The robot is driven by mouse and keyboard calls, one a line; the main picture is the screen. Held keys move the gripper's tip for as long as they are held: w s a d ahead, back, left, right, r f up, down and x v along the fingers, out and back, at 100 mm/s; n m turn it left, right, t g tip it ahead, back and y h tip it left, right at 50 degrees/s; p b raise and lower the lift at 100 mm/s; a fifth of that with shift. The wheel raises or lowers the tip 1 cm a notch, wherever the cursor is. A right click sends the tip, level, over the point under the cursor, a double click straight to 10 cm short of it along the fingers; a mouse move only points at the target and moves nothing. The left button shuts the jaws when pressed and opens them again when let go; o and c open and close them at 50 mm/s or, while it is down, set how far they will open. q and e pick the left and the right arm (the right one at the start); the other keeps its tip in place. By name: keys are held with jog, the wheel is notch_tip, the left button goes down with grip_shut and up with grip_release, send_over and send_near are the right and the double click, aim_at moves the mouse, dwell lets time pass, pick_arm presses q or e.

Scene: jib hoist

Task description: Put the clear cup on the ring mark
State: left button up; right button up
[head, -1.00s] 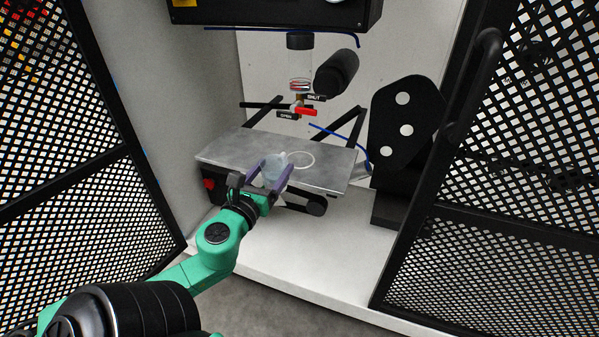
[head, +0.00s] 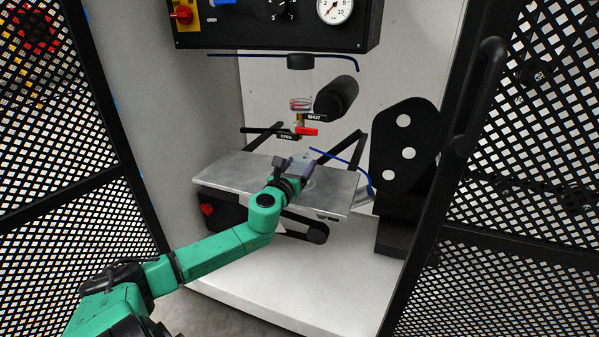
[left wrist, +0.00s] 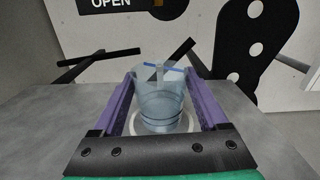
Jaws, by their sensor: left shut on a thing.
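The clear cup (left wrist: 160,102) stands upright between the purple fingers of my left gripper (left wrist: 163,95) in the left wrist view. In the head view my left gripper (head: 299,168) is over the middle of the metal table (head: 235,176), shut on the cup, and hides most of it. The white ring mark (left wrist: 190,122) shows around the cup's base in the left wrist view. The cup appears over the ring; I cannot tell whether its base touches the table. My right gripper is not in view.
Above the table hang a valve with a red handle (head: 306,131) and a black cylinder (head: 337,96). A control box (head: 240,25) is higher up. A black plate with holes (head: 405,135) stands at right. Mesh doors (head: 500,200) flank the table, whose left part is clear.

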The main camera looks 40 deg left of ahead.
pick_arm(q)
jog(key=shift+f, duration=0.15)
jog(key=o, duration=1.4)
jog(key=shift+s, duration=0.1)
